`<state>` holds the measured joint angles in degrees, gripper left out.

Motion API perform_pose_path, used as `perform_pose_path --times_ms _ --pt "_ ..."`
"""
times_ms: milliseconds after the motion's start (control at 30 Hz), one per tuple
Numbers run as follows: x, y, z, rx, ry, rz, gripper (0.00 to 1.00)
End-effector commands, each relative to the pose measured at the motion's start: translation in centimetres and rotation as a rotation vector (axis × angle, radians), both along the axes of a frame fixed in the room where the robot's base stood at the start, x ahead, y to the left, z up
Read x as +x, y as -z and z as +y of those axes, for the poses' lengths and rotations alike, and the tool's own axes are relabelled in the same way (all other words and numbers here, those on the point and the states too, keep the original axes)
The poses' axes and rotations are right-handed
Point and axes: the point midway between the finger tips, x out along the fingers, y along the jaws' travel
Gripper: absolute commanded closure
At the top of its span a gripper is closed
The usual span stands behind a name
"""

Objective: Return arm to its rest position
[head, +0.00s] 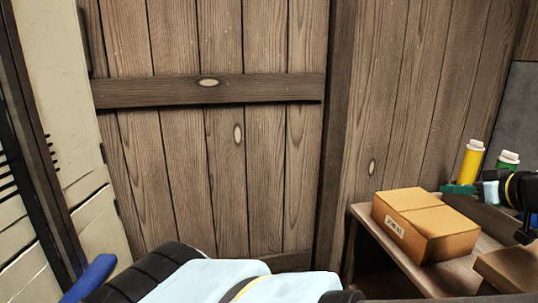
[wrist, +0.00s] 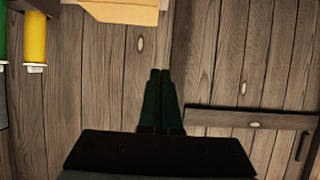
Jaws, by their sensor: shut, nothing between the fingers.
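My gripper (head: 448,188) shows at the right edge of the head view, its green fingers pointing left above the shelf, near a cardboard box. In the wrist view my gripper's two dark green fingers (wrist: 160,72) lie side by side, shut and empty, with the plank wall beyond them. My arm's pale and black links fill the bottom of the head view. The link between them and the gripper is partly out of frame.
The cardboard box (head: 425,226) sits on a wooden bench (head: 373,237). A yellow bottle (head: 470,163) and a green bottle (head: 508,160) stand behind my gripper. A plank door (head: 215,150) and a pale locker (head: 70,110) are at left.

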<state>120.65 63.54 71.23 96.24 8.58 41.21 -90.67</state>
Motion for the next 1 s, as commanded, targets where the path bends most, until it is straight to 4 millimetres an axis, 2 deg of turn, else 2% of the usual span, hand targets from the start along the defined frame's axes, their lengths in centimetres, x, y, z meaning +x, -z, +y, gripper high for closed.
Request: perform_pose_path --times_ms 367,567,767,900,1000 --pt "3.2 2.4 3.6 0.046 -0.057 0.088 1.0" --pt "5.9 4.9 7.5 0.085 -0.105 0.186 1.0" --pt "8.8 8.6 13.7 0.128 -0.166 0.345 1.0" --pt "10.4 12.0 19.9 0.147 -0.204 0.515 1.0" --pt "10.7 14.3 24.5 0.142 -0.213 0.649 1.0"
